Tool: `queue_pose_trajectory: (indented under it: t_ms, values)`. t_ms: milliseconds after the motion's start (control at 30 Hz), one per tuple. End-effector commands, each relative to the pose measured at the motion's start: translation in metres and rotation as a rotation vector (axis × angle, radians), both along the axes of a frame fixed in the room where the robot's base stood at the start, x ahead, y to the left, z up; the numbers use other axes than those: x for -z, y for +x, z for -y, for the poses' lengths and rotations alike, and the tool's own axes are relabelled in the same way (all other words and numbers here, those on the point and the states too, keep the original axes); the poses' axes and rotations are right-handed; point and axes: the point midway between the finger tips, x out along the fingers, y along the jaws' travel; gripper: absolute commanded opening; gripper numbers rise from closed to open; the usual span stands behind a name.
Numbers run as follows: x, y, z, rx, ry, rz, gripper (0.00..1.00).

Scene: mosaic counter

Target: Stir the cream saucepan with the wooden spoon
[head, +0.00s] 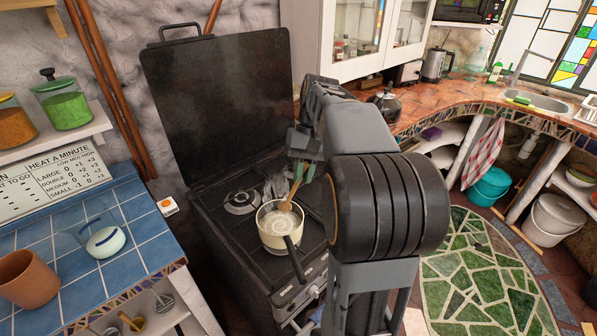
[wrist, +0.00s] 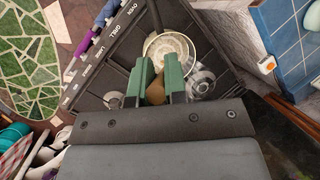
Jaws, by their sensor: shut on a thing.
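The cream saucepan (head: 270,236) stands on the front of the dark stove, its black handle (head: 295,262) pointing toward the front edge. Pale, swirled contents show inside it. My gripper (head: 303,168) is above and behind the pan, shut on the wooden spoon (head: 289,196). The spoon slants down to the pan's opening; I cannot tell how deep its lower end sits. In the wrist view, the green fingers of my gripper (wrist: 160,82) hold the brown spoon (wrist: 156,93) between them. The saucepan (wrist: 147,50) is just beyond the fingertips.
The raised black stove lid (head: 215,95) stands behind the burners. A blue-tiled counter (head: 60,270) at left holds a terracotta pot (head: 26,278) and a pale round bowl (head: 105,242). A kettle (head: 388,104) stands on the counter to the right. My arm hides the stove's right side.

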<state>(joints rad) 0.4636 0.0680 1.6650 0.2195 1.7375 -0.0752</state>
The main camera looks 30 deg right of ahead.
Motion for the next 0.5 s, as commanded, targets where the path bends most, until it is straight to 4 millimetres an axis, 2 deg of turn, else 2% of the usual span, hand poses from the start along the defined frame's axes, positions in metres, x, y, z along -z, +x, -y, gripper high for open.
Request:
queue_pose_trajectory:
  t_ms: [33,133,500]
  values:
    - [0.009,-0.003,0.001,0.001,-0.001,0.001,0.00]
    - [0.016,-0.007,0.001,0.002,-0.001,0.000,0.00]
    - [0.046,0.009,-0.002,0.000,0.000,-0.001,0.00]
